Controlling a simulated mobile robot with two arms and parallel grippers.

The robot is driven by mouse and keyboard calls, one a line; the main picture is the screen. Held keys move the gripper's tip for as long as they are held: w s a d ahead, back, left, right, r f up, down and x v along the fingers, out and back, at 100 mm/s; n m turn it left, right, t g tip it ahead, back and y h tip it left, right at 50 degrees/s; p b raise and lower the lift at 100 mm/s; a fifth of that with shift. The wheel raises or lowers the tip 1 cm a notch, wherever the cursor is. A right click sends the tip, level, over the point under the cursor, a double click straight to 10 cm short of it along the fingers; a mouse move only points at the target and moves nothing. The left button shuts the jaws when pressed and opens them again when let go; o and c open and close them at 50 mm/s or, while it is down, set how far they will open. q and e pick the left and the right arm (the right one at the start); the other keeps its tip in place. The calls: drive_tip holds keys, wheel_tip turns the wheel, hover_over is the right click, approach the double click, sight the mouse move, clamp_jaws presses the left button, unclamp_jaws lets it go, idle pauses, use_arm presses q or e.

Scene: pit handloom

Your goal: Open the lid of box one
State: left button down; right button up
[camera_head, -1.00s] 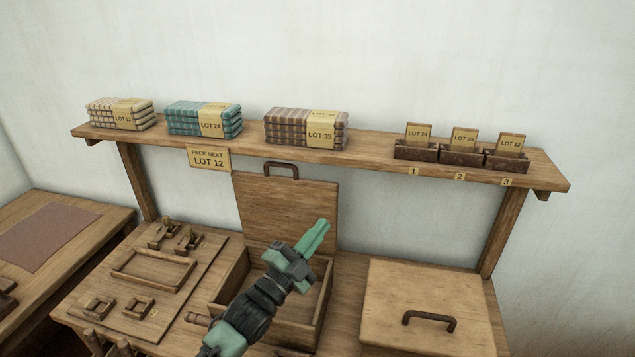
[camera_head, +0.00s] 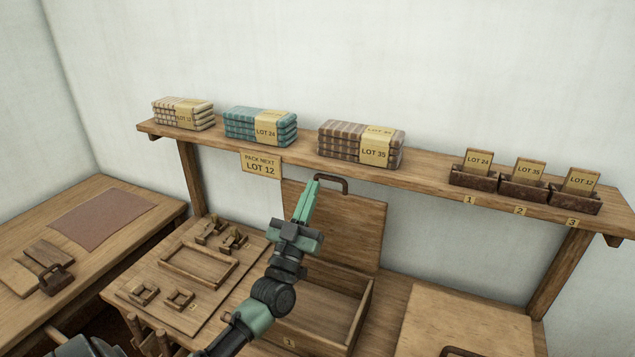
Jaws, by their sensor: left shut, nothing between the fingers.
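Box one (camera_head: 364,311) is a wooden box on the bench, with the number 1 on its front. Its lid (camera_head: 352,228) stands raised upright at the back, with a dark handle (camera_head: 331,184) on its top edge. The inside of the box shows, partly hidden by my left arm. My left gripper (camera_head: 305,202) is green, shut and empty, and points up in front of the lid's left part. I cannot tell whether it touches the lid. My right gripper is not in view.
A second box with a closed lid (camera_head: 465,322) stands to the right. A shelf (camera_head: 300,152) above holds folded cloth stacks and small card holders (camera_head: 524,187). A board with wooden fittings (camera_head: 150,272) lies left of box one. A side table (camera_head: 60,195) stands at the far left.

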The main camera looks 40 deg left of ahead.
use_arm(q)
drive_tip(key=w, duration=0.2)
drive_tip(key=w+f, duration=0.1)
drive_tip(key=shift+w+a, duration=0.1)
drive_tip(key=shift+a, duration=0.3)
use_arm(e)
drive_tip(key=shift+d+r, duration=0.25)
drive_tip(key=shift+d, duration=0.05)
use_arm(q)
drive_tip(key=shift+r, duration=0.1)
